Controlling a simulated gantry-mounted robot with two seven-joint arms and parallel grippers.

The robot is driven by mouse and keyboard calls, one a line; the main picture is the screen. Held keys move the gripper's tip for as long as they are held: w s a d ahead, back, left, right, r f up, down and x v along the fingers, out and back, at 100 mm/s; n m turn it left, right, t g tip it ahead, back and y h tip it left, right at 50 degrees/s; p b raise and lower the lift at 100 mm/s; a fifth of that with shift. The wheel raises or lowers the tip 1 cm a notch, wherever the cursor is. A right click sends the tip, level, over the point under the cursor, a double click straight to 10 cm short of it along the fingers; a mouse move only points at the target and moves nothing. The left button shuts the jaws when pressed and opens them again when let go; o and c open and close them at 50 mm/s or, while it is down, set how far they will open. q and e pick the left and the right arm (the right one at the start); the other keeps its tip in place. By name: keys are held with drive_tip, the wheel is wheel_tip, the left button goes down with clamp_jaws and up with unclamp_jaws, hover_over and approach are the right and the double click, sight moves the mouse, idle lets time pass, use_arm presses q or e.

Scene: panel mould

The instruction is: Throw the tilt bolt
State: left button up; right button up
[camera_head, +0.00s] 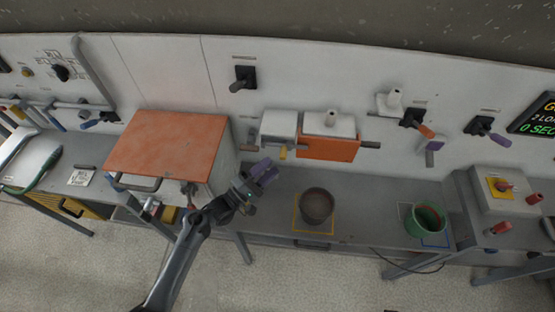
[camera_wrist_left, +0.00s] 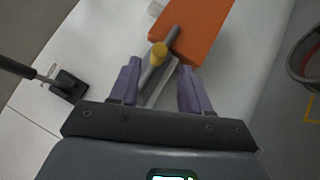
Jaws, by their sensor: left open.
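A grey bolt with a yellow knob (camera_head: 283,152) sits at the lower left of the orange panel (camera_head: 329,148) on the back wall. In the left wrist view, the yellow knob (camera_wrist_left: 158,52) stands just beyond the fingertips, roughly between their lines, beside the orange panel (camera_wrist_left: 202,28). My left gripper (camera_head: 266,171), with purple fingers, is open in front of and below the knob. It also shows in the left wrist view (camera_wrist_left: 160,78), with its fingers apart and no clear contact with the knob. My right gripper is out of view.
A dark round pot (camera_head: 317,207) stands on the bench, right of the gripper. A green pot (camera_head: 426,220) stands farther right. An orange-topped box (camera_head: 168,145) is at the left. A black-based lever (camera_head: 244,78) is on the wall above.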

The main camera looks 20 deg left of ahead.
use_arm(q)
drive_tip(key=shift+v, duration=1.55)
